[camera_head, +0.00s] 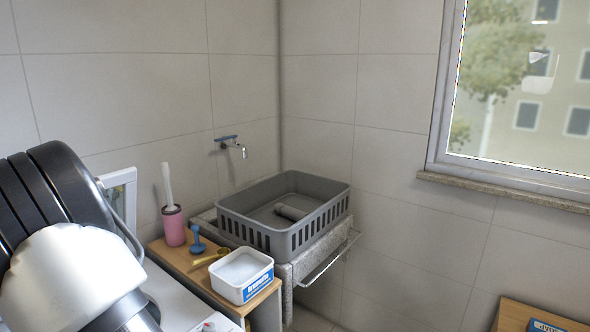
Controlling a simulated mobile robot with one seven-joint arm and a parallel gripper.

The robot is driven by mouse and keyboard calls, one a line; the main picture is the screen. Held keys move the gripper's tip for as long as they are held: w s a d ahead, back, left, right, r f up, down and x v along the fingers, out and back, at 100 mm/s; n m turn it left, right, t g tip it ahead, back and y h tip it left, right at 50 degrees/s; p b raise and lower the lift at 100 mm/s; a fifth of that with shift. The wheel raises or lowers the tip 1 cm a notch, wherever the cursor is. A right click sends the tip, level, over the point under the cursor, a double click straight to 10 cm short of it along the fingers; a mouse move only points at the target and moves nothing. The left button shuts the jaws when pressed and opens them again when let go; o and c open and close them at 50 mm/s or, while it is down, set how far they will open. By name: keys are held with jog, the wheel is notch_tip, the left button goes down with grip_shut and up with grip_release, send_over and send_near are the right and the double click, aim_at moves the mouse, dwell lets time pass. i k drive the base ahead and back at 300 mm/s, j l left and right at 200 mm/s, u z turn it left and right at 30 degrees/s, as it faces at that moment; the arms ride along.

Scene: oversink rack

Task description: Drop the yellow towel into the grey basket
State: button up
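The grey basket (322,222) is a rectangular crate with slotted sides, standing upright on the stone sink in the corner. A dark grey rolled or cylindrical thing (291,212) lies inside it. I do not clearly see a yellow towel. A small yellow-gold item (209,257) lies on the wooden counter left of the basket, too small to tell what it is. My arm's black and white links fill the left edge, but my gripper is not in view.
A white tub (241,275) with blue lettering, a blue knob-like item (197,240) and a pink holder (174,226) with a white handle stand on the wooden counter (184,262). A tap (230,143) is on the wall. A metal rail (330,260) runs along the sink's front.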

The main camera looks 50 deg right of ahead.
aim_at(290, 208)
jog(key=l+z, duration=0.45)
jog(key=l, duration=1.2)
